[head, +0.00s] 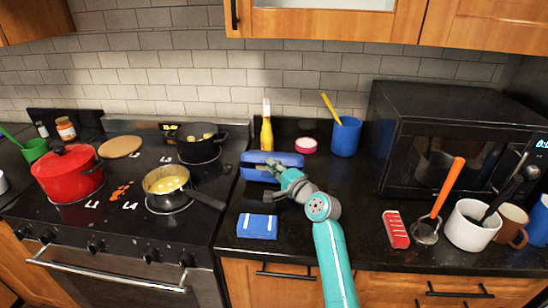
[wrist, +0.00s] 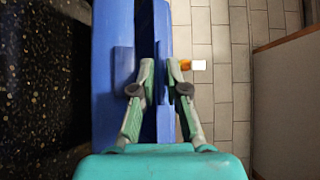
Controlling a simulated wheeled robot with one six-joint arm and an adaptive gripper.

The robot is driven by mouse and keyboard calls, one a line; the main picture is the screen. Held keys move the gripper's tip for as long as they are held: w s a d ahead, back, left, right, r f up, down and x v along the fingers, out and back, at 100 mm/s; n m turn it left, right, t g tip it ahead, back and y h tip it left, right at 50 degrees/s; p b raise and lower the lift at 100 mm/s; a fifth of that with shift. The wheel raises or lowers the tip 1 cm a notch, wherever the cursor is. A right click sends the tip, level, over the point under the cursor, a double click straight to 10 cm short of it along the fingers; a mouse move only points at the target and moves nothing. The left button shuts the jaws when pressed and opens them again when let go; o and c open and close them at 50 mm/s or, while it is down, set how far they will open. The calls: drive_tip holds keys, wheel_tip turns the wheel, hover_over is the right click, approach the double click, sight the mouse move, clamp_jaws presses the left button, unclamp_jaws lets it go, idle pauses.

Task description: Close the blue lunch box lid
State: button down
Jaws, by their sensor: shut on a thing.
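The blue lunch box (head: 256,174) sits at the back of the black counter, right of the stove. Its lid (head: 290,159) stands partly open, with a dark gap between lid and body. My gripper (head: 279,168) reaches to the box's front side and hides part of it. In the wrist view, the wide blue body (wrist: 105,100) is at left and the thin blue lid (wrist: 164,25) is beside it. My gripper (wrist: 161,65) has one finger on each side of the lid's edge and is shut on it.
A yellow bottle (head: 267,134) stands behind the box. A pink-rimmed tub (head: 306,146) and a blue cup (head: 345,137) are to its right. A small blue box (head: 257,227) lies in front. A microwave (head: 440,150) stands right. A pan handle (head: 207,200) points toward the counter.

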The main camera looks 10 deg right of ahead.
drive_tip(key=shift+s+a+f, duration=0.1)
drive_tip(key=shift+s+f, duration=0.1)
drive_tip(key=shift+f, duration=0.3)
drive_tip(key=shift+s+a+f, duration=0.1)
drive_tip(key=shift+s+f, duration=0.05)
drive_tip(key=shift+f, duration=0.3)
drive_tip(key=c, duration=1.2)
unclamp_jaws()
drive_tip(key=shift+d, duration=0.1)
drive_tip(key=v, duration=1.2)
